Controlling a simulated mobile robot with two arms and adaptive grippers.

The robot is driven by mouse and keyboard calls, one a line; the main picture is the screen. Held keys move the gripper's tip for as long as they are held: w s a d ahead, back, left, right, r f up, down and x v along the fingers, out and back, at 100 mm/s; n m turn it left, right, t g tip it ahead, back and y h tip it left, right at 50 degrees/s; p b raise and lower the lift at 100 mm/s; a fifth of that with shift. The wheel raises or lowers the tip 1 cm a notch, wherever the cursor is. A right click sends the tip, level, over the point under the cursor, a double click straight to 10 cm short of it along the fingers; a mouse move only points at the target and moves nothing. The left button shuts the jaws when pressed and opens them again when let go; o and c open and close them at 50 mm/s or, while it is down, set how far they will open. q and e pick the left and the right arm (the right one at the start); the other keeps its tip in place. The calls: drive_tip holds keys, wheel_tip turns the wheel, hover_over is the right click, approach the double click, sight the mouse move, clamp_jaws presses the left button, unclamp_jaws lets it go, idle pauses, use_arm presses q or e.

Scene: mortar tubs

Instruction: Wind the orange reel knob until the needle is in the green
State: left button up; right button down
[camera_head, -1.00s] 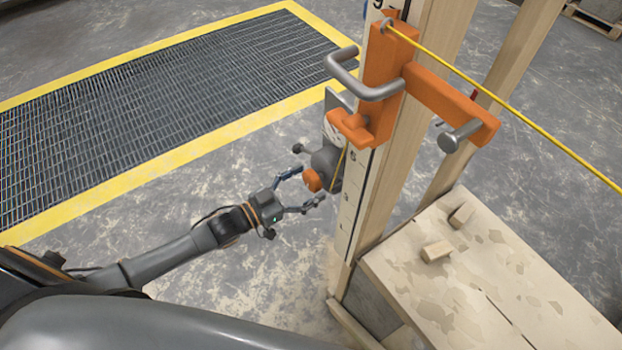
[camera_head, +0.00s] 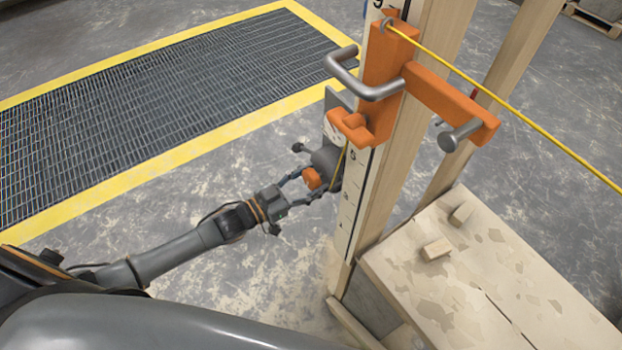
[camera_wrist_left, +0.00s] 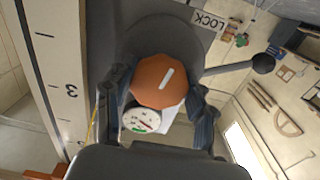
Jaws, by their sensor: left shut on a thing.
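The orange reel knob (camera_head: 312,178) sits on the front of a dark grey reel (camera_head: 327,160) on the upright post. My left gripper (camera_head: 315,181) is shut on the knob, one finger on each side. In the left wrist view the knob (camera_wrist_left: 158,82) is faceted, with a white line tilted up to the right. The left gripper's fingers (camera_wrist_left: 160,102) flank it. A small white dial (camera_wrist_left: 141,119) shows just below the knob, partly covered by it. It has a green patch near its bottom; I cannot tell the needle's position. My right gripper is not in view.
A lever with a black ball end (camera_wrist_left: 263,64) and a LOCK label (camera_wrist_left: 208,20) are beside the reel. A yellow line (camera_head: 500,108) runs from the orange bracket (camera_head: 385,85) above. A wooden bench (camera_head: 480,280) stands right; open floor lies left.

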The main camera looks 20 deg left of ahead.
use_arm(q)
drive_tip(key=m, duration=0.5)
drive_tip(key=shift+m, duration=0.3)
drive_tip(key=m, duration=0.5)
drive_tip(key=shift+m+b, duration=0.3)
drive_tip(key=shift+b, duration=0.1)
drive_tip(key=shift+m, duration=0.3)
drive_tip(key=o, duration=1.2)
drive_tip(key=shift+a, duration=0.1)
drive_tip(key=v, duration=1.2)
